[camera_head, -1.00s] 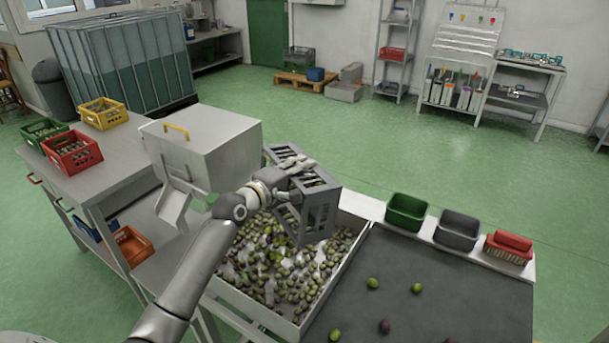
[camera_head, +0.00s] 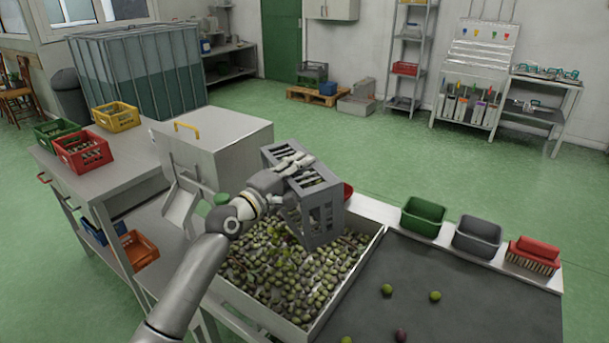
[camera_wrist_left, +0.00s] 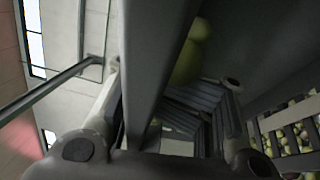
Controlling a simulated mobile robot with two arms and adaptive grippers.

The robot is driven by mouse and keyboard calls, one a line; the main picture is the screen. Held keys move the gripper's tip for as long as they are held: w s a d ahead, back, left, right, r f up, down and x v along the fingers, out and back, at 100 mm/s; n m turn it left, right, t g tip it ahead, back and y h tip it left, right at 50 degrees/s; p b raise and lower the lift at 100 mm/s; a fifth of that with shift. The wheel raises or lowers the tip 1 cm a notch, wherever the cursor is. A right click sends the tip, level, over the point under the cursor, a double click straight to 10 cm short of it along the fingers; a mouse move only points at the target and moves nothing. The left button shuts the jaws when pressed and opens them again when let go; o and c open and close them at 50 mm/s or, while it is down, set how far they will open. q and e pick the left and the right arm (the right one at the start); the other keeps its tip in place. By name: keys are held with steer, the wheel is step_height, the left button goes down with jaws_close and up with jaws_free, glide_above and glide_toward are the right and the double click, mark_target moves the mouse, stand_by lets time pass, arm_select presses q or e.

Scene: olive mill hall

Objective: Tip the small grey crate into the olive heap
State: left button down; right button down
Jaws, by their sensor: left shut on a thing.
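The small grey slatted crate (camera_head: 320,222) is held tilted above the olive heap (camera_head: 270,285), which lies in a white-rimmed tray (camera_head: 352,285). My left gripper (camera_head: 292,168) is shut on the crate's upper edge. In the left wrist view the grey crate wall (camera_wrist_left: 150,70) fills the middle, between the finger parts. A few yellow-green olives (camera_wrist_left: 190,50) show beside that wall, and more show through slots at the right. I cannot tell how many olives are inside the crate. My right gripper is in neither view.
A grey hopper box (camera_head: 215,150) stands close left of the crate.

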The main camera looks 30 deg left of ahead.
arm_select(q)
steer(key=shift+s+a+t+b, duration=0.4)
steer(key=shift+s+t+b, duration=0.15)
steer(key=shift+b, duration=0.75)
steer(key=shift+s+a+r+n+b, duration=0.15)
steer(key=shift+s+r+n+b, duration=0.15)
steer(key=shift+b, duration=0.2)
stand_by(0.7)
